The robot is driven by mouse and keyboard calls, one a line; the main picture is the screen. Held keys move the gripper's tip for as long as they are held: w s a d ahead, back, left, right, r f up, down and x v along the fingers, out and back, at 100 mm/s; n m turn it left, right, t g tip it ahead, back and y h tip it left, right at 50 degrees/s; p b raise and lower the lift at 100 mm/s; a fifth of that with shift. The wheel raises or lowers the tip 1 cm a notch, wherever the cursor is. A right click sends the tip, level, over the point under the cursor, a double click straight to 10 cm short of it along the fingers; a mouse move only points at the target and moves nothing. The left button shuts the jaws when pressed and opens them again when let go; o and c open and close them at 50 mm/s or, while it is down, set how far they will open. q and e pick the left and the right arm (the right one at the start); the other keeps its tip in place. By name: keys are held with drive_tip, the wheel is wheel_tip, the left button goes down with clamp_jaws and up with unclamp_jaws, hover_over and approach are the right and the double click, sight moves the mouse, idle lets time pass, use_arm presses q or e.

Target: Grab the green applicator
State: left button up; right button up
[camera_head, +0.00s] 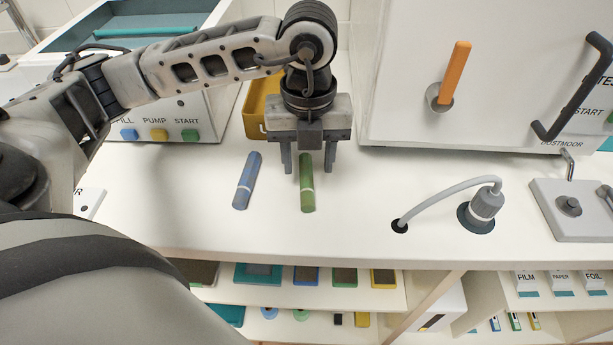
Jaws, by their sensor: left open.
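The green applicator (307,190) lies on the white counter, its long side running away from me, with a pale band near its middle. My left gripper (307,168) is open above its far end, with one finger on each side in the picture. I cannot tell how high the fingertips are above the counter. The blue applicator (246,182) lies to the left of the green one, apart from it and slightly tilted. My right gripper does not show.
A yellow bin (258,105) stands behind my left gripper. A white cabinet with an orange lever (455,72) and a dark handle (575,88) stands at the back right. A grey hose (450,190) arches over the counter at right. The counter's front middle is clear.

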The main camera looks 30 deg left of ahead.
sight(306, 179)
use_arm(q)
wheel_tip(306, 179, down, 4)
drive_tip(key=shift+s+a, duration=0.1)
clamp_jaws()
drive_tip(key=shift+r, duration=0.2)
